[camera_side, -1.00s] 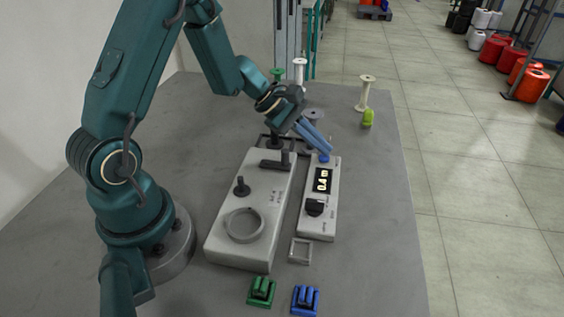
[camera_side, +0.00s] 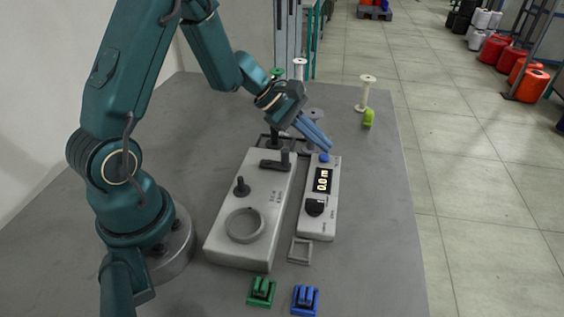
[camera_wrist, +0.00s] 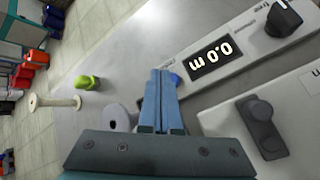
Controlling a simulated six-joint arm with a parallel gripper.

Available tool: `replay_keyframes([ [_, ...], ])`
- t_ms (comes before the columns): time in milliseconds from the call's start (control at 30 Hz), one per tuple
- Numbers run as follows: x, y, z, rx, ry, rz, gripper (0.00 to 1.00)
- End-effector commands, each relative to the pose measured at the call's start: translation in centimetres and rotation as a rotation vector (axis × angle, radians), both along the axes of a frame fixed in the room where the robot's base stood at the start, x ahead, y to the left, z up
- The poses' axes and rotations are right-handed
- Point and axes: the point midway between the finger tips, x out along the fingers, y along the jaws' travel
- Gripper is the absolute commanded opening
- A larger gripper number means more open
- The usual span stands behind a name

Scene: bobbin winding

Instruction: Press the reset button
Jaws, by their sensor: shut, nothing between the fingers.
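The reset button is a blue round button (camera_side: 324,158) at the far end of the narrow grey counter box (camera_side: 318,212). The box's display (camera_side: 323,180) reads 0.0 m. My gripper (camera_side: 328,148) is shut and empty, with its blue fingertips just above or at the button; I cannot tell if they touch. In the wrist view, my gripper's fingers (camera_wrist: 160,76) lie side by side, and part of the blue button (camera_wrist: 176,79) shows just beside their tips. The display (camera_wrist: 211,55) also shows there.
The wider grey winder box (camera_side: 262,200) stands left of the counter, with a lever and a peg on top. A cream spool (camera_side: 365,92) and a yellow-green piece (camera_side: 368,118) stand behind to the right. Green (camera_side: 262,291) and blue (camera_side: 305,299) clips lie in front.

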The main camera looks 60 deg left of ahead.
Motion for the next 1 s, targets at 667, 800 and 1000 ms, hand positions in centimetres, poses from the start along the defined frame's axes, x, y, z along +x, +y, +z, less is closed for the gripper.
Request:
replay_keyframes([
  [667, 0.1, 0.1, 2.3, 0.001, -0.006, 0.0, 0.0],
  [800, 0.1, 0.1, 3.7, 0.002, -0.007, 0.0, 0.0],
  [1000, 0.0, 0.1, 5.2, 0.001, -0.004, 0.002, 0.0],
])
